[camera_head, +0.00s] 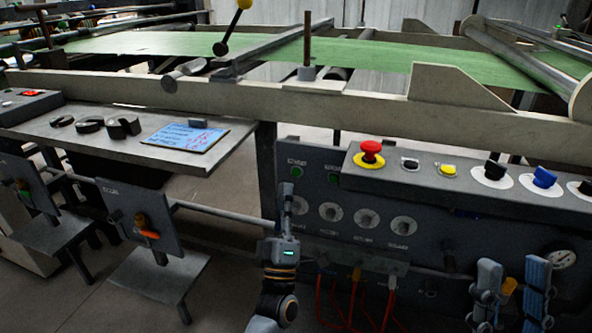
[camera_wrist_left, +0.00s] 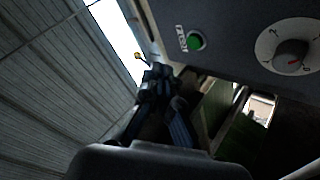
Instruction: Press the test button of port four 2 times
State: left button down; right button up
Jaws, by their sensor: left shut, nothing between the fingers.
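A dark panel (camera_head: 350,245) carries two visible green buttons, a left one (camera_head: 296,172) and a right one (camera_head: 333,178), each under a small label too small to read. My left gripper (camera_head: 286,188) is shut and empty, pointing up at the panel's left end, beside the left button. In the left wrist view my fingertips (camera_wrist_left: 156,73) are shut, below and left of a green button (camera_wrist_left: 195,41), apart from it in the picture; the gap in depth is unclear. I cannot tell which port that is. My right gripper (camera_head: 512,285) is open and empty, its blue fingers spread at lower right.
White-ringed dials (camera_head: 367,220) sit below the buttons. A sloped console above holds a red mushroom button (camera_head: 370,153), a yellow button (camera_head: 447,171) and knobs (camera_head: 543,178). Red hoses (camera_head: 388,300) hang below. A gauge (camera_head: 561,258) is at the right.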

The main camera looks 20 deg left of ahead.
pick_arm(q)
jog(key=shift+s, duration=0.7)
pick_arm(e)
jog(key=shift+w+a+f+g, duration=0.15)
jog(key=shift+w+f+g, duration=0.3)
jog(key=shift+w, duration=0.25)
jog(key=shift+w+a+f+g, duration=0.1)
jog(key=shift+w+f+g, duration=0.3)
jog(key=shift+w, duration=0.25)
jog(key=shift+r, duration=0.1)
